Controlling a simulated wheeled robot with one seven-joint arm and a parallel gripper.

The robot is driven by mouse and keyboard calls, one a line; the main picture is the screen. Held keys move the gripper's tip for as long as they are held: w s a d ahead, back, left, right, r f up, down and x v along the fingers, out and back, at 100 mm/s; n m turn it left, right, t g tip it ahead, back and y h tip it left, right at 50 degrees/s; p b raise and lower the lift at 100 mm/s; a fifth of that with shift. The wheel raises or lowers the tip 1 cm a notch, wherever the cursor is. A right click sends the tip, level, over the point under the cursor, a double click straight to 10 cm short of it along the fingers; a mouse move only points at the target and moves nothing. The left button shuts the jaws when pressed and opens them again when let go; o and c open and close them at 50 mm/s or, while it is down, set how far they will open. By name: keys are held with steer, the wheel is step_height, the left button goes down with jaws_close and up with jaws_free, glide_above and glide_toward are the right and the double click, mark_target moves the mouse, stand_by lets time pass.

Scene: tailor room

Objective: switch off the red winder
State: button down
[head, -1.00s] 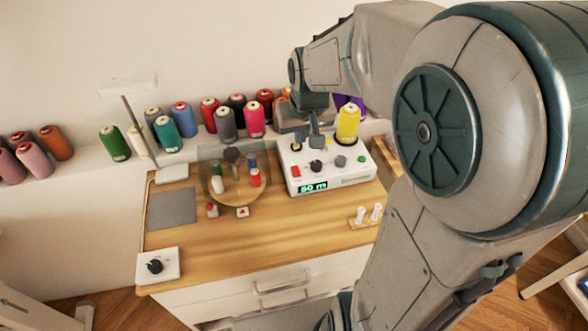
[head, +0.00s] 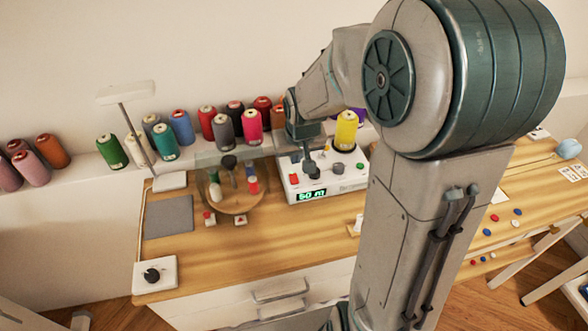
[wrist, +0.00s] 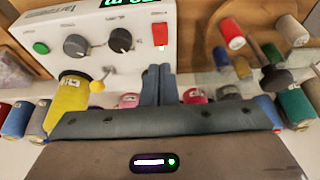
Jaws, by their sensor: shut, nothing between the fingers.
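A white winder box (head: 345,187) stands on the wooden table with a lit green display (head: 312,195), dark knobs, a green button (wrist: 40,47) and a yellow thread cone (head: 346,132). Its red switch (head: 294,179) is at the left of the panel; it also shows in the wrist view (wrist: 160,35). My gripper (head: 311,168) is shut and empty, pointing down over the panel, right of the red switch in the head view. In the wrist view my fingertips (wrist: 158,72) appear just below the red switch; I cannot tell whether they touch the box. No winder with a red body shows.
A round wooden plate (head: 235,205) with small spools, one red (head: 253,185), stands under a clear cover left of the box. Thread cones line the back ledge. A lamp (head: 127,92) and a black-knob box (head: 155,276) are at left.

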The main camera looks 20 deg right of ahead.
mark_target(295, 174)
steer(key=shift+s+x, duration=0.2)
steer(key=shift+x, duration=1.35)
steer(key=shift+s+x, duration=0.2)
steer(key=shift+x, duration=1.35)
steer(key=shift+d+f, duration=0.1)
steer(key=shift+d, duration=0.05)
